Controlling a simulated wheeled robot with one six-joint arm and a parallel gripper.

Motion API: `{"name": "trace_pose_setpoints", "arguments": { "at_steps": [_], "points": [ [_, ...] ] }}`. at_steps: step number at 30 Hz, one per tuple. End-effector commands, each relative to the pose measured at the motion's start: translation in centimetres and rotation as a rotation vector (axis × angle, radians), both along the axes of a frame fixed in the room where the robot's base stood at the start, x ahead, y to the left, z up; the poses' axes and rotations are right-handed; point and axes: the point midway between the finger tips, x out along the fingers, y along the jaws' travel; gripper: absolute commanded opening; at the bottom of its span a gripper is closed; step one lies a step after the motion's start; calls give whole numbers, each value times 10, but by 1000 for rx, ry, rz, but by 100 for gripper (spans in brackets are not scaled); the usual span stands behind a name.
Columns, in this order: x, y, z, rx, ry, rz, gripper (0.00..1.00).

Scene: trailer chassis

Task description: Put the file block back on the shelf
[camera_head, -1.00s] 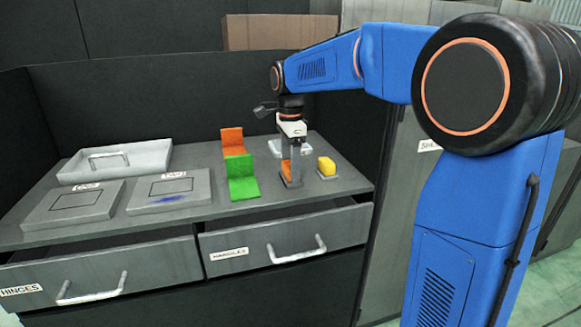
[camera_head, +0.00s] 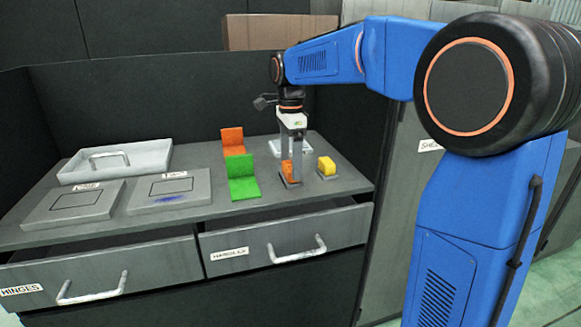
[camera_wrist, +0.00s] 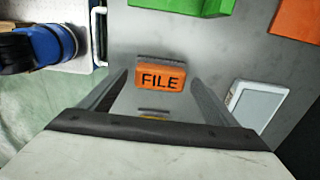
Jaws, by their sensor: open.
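The file block (camera_wrist: 160,77) is orange with a black FILE label on its face in the wrist view. In the head view the orange block (camera_head: 286,168) stands on a small grey base on the bench top. A cabinet with a partly hidden label (camera_head: 430,145) starting "SHE" stands at the right.
A yellow block (camera_head: 326,165) on a base stands just right of the orange one. A green bracket (camera_head: 243,180), an orange bracket (camera_head: 233,142) and a pale box (camera_wrist: 255,104) are nearby. Two labelled plates and a grey tray (camera_head: 115,160) fill the left. Drawers (camera_head: 285,243) run below.

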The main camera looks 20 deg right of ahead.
Motion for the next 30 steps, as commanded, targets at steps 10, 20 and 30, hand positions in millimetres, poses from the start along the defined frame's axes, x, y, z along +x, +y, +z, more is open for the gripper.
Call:
{"name": "trace_pose_setpoints", "arguments": {
  "at_steps": [10,20,30],
  "points": [
    [1,0,67,0,-2,0,82],
    [0,0,98,0,0,0,82],
    [-26,-8,97,2,-27,100,82]
  ]
}}
